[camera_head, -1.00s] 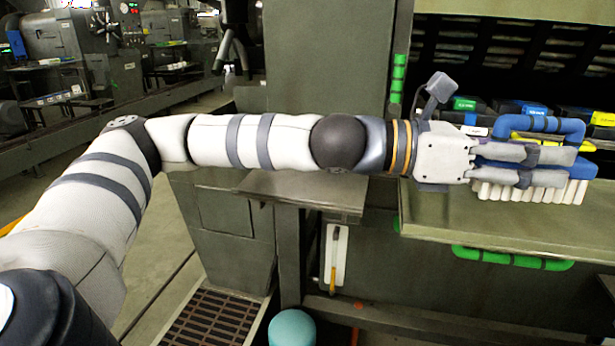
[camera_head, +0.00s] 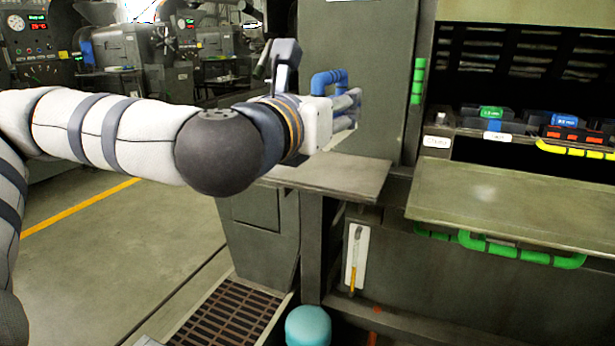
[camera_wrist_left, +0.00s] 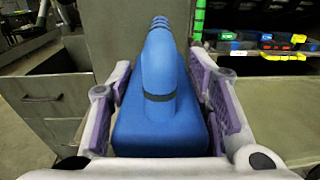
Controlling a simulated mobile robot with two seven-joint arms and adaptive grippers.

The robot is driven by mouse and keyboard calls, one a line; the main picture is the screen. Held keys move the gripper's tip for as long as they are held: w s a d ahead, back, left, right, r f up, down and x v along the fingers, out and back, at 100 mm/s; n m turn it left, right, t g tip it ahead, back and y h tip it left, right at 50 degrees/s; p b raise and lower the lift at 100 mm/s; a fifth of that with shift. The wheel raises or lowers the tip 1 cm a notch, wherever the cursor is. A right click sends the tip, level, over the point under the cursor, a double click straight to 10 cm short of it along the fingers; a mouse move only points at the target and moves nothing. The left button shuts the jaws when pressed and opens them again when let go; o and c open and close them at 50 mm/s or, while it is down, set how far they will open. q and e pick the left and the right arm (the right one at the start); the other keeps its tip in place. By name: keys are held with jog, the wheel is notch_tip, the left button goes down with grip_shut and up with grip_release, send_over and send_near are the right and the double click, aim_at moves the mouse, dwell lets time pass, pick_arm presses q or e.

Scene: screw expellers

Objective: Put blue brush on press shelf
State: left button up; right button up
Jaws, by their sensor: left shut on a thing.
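The blue brush (camera_wrist_left: 160,100) fills the middle of the left wrist view, between the two fingers of my left gripper (camera_wrist_left: 160,115). Its curved blue handle also shows in the head view (camera_head: 328,80), above the fingers. My left gripper (camera_head: 345,108) is shut on the brush and holds it in the air above the small grey shelf (camera_head: 335,178) left of the larger one. The brush's bristles are hidden. The larger press shelf (camera_head: 510,205) at the right is bare. My right gripper is not in view.
A grey column (camera_head: 372,80) stands close behind my left gripper. Green handles (camera_head: 500,250) run under the larger shelf's front edge. Black bins with coloured labels (camera_head: 490,115) stand behind it. A teal round object (camera_head: 307,326) is low in front. Open floor lies at the left.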

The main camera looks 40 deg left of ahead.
pick_arm(q)
jog(key=shift+w+a+f+n+y, duration=0.1)
jog(key=shift+a+n+y, duration=0.15)
jog(key=shift+a, duration=0.3)
jog(key=shift+w+a+f+n+y, duration=0.15)
jog(key=shift+a+y, duration=0.1)
jog(key=shift+a, duration=0.3)
jog(key=w+a+f+b, duration=0.1)
jog(key=w+a+f, duration=0.1)
jog(key=w+f, duration=0.1)
jog(key=w+a+f+b, duration=0.1)
jog(key=w+a+f, duration=0.1)
jog(key=w+f, duration=0.1)
jog(key=w+a+f+b, duration=0.1)
jog(key=w+f, duration=0.2)
jog(key=w, duration=0.2)
jog(key=shift+a, duration=0.4)
notch_tip(320, 180, down, 3)
jog(key=shift+w+r+b, duration=0.1)
jog(key=shift+b, duration=0.2)
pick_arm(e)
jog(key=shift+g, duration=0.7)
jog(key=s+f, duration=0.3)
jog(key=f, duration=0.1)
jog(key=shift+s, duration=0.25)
